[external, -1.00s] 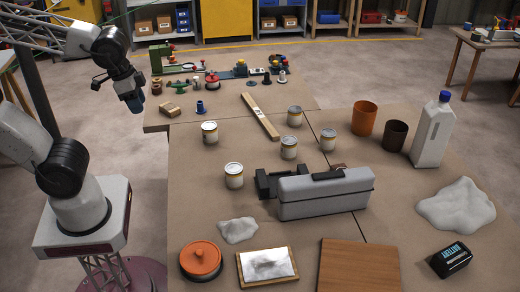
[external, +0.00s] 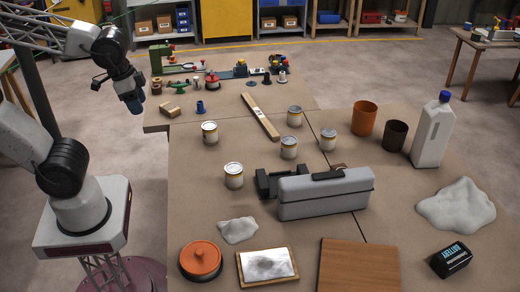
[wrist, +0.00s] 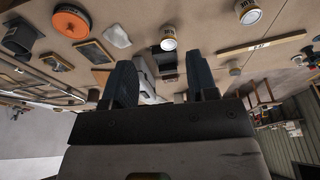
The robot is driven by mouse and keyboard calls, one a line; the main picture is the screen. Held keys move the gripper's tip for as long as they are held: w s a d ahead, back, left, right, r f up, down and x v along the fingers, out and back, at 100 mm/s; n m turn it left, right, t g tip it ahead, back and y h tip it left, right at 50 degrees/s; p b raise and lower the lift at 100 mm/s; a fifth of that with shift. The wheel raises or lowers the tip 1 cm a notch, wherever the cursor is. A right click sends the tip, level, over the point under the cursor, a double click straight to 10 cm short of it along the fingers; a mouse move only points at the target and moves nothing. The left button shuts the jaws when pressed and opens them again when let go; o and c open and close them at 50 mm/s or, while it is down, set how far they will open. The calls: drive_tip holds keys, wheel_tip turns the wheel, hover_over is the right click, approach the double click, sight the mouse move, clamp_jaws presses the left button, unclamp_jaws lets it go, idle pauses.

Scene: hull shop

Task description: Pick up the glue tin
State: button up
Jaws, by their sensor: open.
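Several similar pale tins with yellowish rims stand upright on the brown table. In the external view they are a back-left tin (external: 210,133), a front-left tin (external: 234,176), a middle tin (external: 289,148), a back tin (external: 295,116) and a right tin (external: 328,140). I cannot read which label says glue. The wrist view shows one tin (wrist: 168,40) just beyond the fingers and another tin (wrist: 247,14) at the top right. My gripper (external: 137,104) is open and empty, raised left of the table and apart from every tin. Its two fingers (wrist: 164,82) show in the wrist view.
A grey toolbox (external: 325,193) stands beside the tins, with a dark clamp-like object (external: 268,183) against its left. A wooden bar (external: 260,115) lies behind. An orange cup (external: 364,118), brown cup (external: 395,135) and white jug (external: 432,132) stand right. Left-middle tabletop is fairly clear.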

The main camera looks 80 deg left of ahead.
drive_tip(key=o, duration=0.7)
drive_tip(key=n+g, duration=0.3)
drive_tip(key=n, duration=0.2)
approach(234, 168)
drive_tip(key=f, duration=0.5)
drive_tip(key=shift+s+d+f, duration=0.1)
drive_tip(key=shift+s, duration=0.15)
drive_tip(key=shift+w+f+n, duration=0.2)
drive_tip(key=shift+f+n, duration=0.1)
drive_tip(key=shift+f, duration=0.05)
drive_tip(key=shift+f, duration=1.3)
